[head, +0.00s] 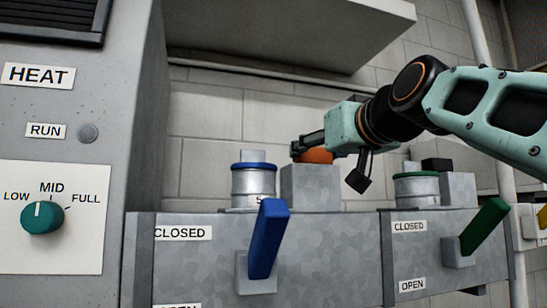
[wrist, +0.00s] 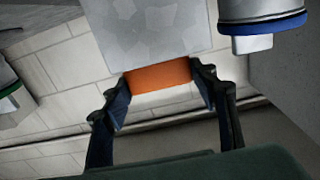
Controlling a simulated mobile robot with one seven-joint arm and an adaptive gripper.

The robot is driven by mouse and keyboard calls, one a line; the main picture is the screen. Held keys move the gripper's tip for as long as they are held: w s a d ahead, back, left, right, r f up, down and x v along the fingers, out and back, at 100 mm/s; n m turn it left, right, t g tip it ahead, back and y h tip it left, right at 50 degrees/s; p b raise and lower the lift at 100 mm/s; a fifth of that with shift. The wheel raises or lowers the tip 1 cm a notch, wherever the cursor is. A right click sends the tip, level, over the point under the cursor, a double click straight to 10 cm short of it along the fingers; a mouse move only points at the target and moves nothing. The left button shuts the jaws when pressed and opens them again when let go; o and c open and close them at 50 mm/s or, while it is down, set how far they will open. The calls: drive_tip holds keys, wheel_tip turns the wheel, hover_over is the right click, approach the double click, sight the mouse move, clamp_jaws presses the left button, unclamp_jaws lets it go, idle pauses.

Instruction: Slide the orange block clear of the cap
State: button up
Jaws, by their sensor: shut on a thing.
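The orange block (head: 316,156) shows at the top edge of a grey metal box (head: 310,186) in the head view, partly hidden by my gripper. In the wrist view the orange block (wrist: 158,76) lies against the edge of the grey box (wrist: 150,30), between my two dark fingers. My gripper (wrist: 160,82) is shut on it. In the head view my gripper (head: 312,150) reaches in from the right. A blue-rimmed canister cap (head: 254,166) is left of the grey box; a green-rimmed one (head: 416,174) is to the right. Which cap is meant, I cannot tell.
A blue lever (head: 268,238) and a green lever (head: 484,226) stick out from the duct front below. A grey control cabinet with a teal knob (head: 42,217) stands at left. A grey hood (head: 290,30) hangs above. A pipe (head: 480,50) runs at right.

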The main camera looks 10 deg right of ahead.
drive_tip(key=shift+d, duration=0.4)
drive_tip(key=o, duration=1.7)
drive_tip(key=shift+d, duration=0.15)
drive_tip(key=s+d, duration=0.2)
drive_tip(key=s, duration=0.9)
drive_tip(key=shift+s, duration=0.35)
